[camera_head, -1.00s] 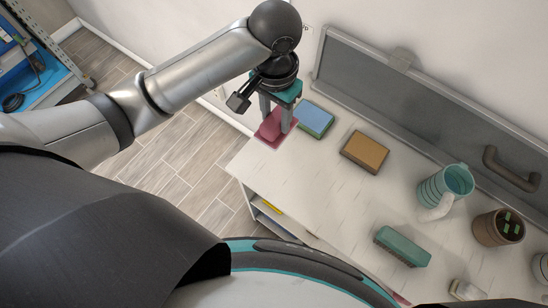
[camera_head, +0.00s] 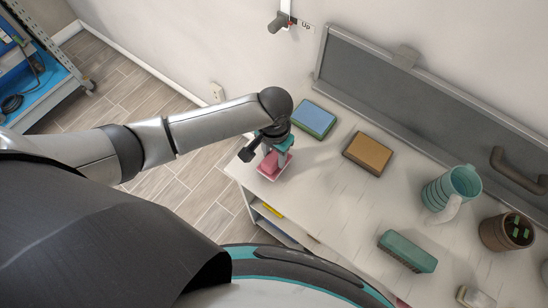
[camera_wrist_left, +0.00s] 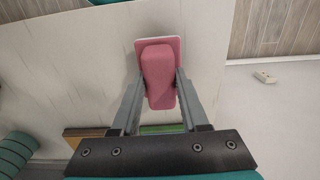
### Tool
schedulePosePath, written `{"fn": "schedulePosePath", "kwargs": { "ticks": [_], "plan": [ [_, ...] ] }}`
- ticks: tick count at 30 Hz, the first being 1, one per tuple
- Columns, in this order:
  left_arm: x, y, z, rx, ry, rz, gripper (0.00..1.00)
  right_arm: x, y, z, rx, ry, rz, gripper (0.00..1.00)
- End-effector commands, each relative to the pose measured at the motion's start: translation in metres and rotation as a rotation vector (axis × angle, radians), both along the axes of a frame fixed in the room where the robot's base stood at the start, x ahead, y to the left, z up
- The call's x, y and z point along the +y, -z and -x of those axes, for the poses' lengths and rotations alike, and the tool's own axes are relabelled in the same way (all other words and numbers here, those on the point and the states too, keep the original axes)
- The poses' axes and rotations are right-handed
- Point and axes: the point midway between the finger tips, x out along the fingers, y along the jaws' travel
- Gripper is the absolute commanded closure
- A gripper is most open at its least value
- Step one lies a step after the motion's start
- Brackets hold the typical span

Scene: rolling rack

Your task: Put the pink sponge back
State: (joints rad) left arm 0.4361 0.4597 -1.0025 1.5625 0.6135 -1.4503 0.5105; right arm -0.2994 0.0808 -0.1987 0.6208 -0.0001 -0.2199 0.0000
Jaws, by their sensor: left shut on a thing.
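My left gripper (camera_head: 268,153) points down at the left end of the white tabletop (camera_head: 330,200), shut on the pink sponge (camera_head: 268,168). In the left wrist view, the fingers of the left gripper (camera_wrist_left: 158,88) press on both sides of the pink sponge (camera_wrist_left: 157,70). A paler pink layer shows around its far end. I cannot tell whether its underside touches the tabletop. A blue sponge (camera_head: 314,118) with a green lower layer lies behind it, and an orange-brown sponge (camera_head: 368,152) lies to the right. My right gripper is not in view.
A teal mug (camera_head: 451,190), a brown mug (camera_head: 505,232) and a teal brush (camera_head: 407,251) stand or lie on the right. A grey panel (camera_head: 420,95) closes the back. The tabletop middle is clear. The left edge is close to the pink sponge.

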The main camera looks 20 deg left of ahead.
Motion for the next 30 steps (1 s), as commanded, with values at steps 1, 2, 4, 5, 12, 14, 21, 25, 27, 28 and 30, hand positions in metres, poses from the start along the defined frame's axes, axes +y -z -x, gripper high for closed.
{"fn": "schedulePosePath", "kwargs": {
  "ticks": [1,2,4,5,12,14,21,25,27,28,30],
  "plan": [
    [0.000,0.009,0.000,0.002,-0.001,-0.001,1.00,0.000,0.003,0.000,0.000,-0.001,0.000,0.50],
    [0.000,0.013,0.000,0.001,0.000,0.000,1.00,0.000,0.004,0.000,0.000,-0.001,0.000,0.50],
    [0.000,0.019,0.000,0.001,0.001,-0.001,1.00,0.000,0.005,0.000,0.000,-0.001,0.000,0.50],
    [0.000,0.020,0.000,0.000,0.001,-0.001,1.00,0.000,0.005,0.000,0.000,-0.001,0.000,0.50],
    [0.000,0.020,0.000,-0.001,0.001,-0.001,1.00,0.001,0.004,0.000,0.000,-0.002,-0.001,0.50],
    [0.000,0.021,0.000,-0.001,0.001,-0.001,1.00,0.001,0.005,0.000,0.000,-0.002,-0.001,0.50],
    [0.000,0.021,0.000,-0.001,0.001,-0.001,0.31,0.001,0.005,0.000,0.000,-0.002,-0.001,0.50],
    [0.000,0.021,0.000,-0.001,0.001,-0.001,0.26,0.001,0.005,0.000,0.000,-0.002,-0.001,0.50],
    [0.000,0.021,0.000,-0.001,0.001,-0.001,0.26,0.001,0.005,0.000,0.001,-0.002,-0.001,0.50],
    [0.000,0.021,0.000,-0.001,0.001,-0.001,0.26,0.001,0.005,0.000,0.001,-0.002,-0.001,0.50],
    [0.000,0.020,0.000,-0.001,0.001,-0.001,0.26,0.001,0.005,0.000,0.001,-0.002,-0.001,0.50]
  ]
}}
